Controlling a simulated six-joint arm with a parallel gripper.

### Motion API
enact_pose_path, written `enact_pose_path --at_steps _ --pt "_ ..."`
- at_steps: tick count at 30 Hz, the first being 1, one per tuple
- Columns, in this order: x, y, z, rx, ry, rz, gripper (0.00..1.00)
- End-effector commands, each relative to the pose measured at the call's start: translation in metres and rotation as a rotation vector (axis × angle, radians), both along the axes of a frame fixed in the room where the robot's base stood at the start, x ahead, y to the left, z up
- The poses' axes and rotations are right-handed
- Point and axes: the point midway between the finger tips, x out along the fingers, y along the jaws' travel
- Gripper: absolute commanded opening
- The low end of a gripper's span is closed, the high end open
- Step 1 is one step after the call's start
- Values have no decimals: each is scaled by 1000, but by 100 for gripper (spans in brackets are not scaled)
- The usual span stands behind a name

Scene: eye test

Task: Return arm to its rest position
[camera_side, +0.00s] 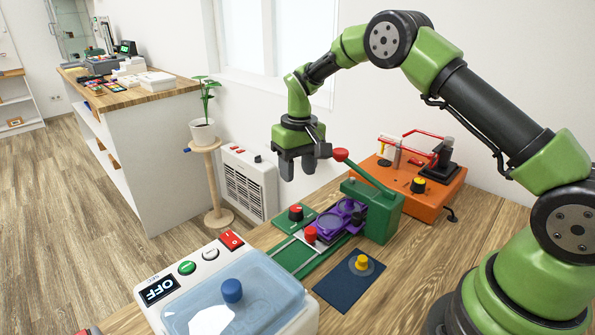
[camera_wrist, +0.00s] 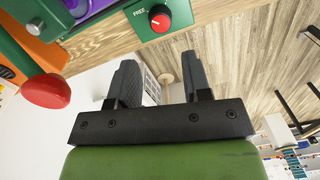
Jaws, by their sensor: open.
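My gripper (camera_side: 297,168) hangs with its fingers pointing down, above the far edge of the wooden table in the side view. It is empty, with a gap between its two dark fingers. The red ball of the green lever (camera_side: 340,155) is just right of it, and I cannot tell whether they touch. In the wrist view my gripper (camera_wrist: 160,68) shows both fingers apart with nothing between them. The red ball (camera_wrist: 46,91) also shows there at the left, apart from the fingers. My green arm arches up and over from the right.
Below my gripper are a green lever press (camera_side: 378,213), a purple fixture (camera_side: 335,222) and a red-knobbed green box (camera_side: 297,213). An orange machine (camera_side: 440,195) stands behind right. A blue-lidded white machine (camera_side: 225,290) is in front. A plant (camera_side: 203,130) stands beyond the table.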

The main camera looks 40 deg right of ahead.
Motion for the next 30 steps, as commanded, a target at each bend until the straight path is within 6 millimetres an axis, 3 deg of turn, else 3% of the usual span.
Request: enact_pose_path --at_steps 5,11,15,21,25,30 --pt "-2 2 14 3 -19 -4 45" --pt "-24 15 86 20 -122 -28 45" --pt "-58 27 138 41 -212 -52 45" --pt "-121 42 190 79 -338 -86 45" --pt "-167 51 208 108 -420 -106 45" --pt "-222 59 211 149 -517 -131 45"
